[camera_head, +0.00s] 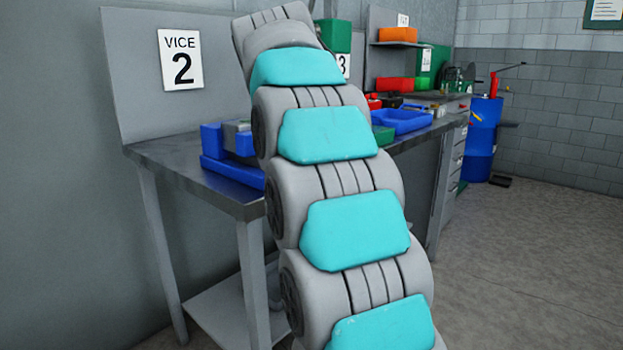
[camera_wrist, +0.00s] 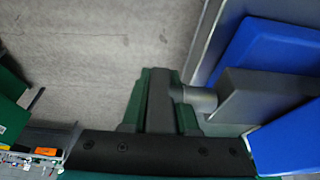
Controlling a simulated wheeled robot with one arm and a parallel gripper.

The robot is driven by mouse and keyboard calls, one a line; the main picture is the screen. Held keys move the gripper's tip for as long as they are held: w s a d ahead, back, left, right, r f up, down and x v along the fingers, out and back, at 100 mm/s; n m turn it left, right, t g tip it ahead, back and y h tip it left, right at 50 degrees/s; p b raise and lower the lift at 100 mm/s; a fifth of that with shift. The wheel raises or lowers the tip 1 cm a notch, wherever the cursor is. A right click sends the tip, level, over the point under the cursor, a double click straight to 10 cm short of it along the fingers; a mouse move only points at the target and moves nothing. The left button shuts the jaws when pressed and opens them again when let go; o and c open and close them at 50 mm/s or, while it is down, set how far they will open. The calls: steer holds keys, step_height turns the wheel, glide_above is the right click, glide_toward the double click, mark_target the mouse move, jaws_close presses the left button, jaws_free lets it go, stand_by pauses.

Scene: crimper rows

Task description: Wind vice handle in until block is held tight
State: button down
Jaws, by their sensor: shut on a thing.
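The blue vice (camera_head: 224,170) sits on the workbench below the sign "VICE 2" in the head view, partly hidden behind my arm. In the wrist view its blue parts (camera_wrist: 275,48) and a grey body (camera_wrist: 262,94) fill the right side. A short grey screw (camera_wrist: 194,98) runs left from the grey body to the grey vice handle (camera_wrist: 160,108). My gripper (camera_wrist: 160,78) has dark green fingers on either side of the handle and is shut on it. My arm hides the gripper in the head view. I cannot make out the block or whether the jaws touch it.
The metal workbench (camera_head: 180,154) has a free front left corner. A blue tray (camera_head: 402,121) lies farther along the bench, right of my arm. A blue drum (camera_head: 481,140) stands by the back wall. The floor (camera_head: 530,240) on the right is clear.

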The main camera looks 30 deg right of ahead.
steer(key=c, duration=0.7)
jaws_free()
